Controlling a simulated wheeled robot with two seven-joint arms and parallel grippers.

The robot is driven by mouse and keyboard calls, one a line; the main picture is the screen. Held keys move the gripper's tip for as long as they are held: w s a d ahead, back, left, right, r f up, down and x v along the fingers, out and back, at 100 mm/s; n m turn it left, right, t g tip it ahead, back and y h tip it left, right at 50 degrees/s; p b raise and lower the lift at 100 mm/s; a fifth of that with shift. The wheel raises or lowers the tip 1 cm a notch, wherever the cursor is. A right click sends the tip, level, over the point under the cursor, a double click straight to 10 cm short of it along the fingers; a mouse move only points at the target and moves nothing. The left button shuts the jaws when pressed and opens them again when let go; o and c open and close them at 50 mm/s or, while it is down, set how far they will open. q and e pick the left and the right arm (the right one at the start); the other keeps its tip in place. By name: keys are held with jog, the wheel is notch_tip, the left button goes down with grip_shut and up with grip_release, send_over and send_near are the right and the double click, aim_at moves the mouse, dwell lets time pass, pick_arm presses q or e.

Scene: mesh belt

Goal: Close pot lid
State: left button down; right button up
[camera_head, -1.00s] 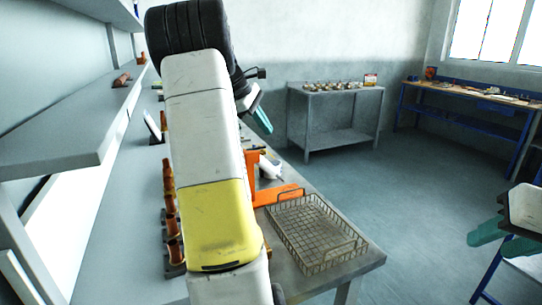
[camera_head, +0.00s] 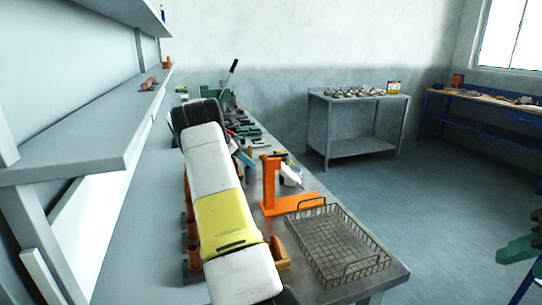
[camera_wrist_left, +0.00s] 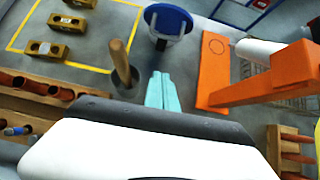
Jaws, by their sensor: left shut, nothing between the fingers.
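No pot with a lid can be identified for certain. In the left wrist view, a dark grey cup-like container (camera_wrist_left: 127,84) with a wooden handle (camera_wrist_left: 118,52) standing in it is left of my left gripper (camera_wrist_left: 160,92). A blue round disc (camera_wrist_left: 168,18) on a shiny grey part lies beyond the fingertips; I cannot tell whether it is a lid. The teal fingers are shut and empty, apart from both. In the head view my left gripper (camera_head: 243,158) is partly hidden behind my arm, over the bench. My right gripper (camera_head: 519,250) is at the right edge, cut off, its opening unclear.
An orange stand (camera_head: 269,186) and a wire basket (camera_head: 336,246) are on the bench, right of my left arm. Brown pieces stand in a rack (camera_wrist_left: 40,88). Brass blocks (camera_wrist_left: 60,22) lie inside yellow lines. A shelf (camera_head: 95,140) overhangs at left.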

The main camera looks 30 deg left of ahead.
pick_arm(q)
jog(key=shift+w+d+r, duration=0.1)
jog(key=shift+w+d, duration=0.7)
jog(key=shift+w, duration=0.25)
jog(key=shift+w+d+r, duration=0.1)
jog(key=shift+w+d, duration=0.65)
jog(key=shift+w, duration=0.25)
jog(key=shift+w, duration=0.1)
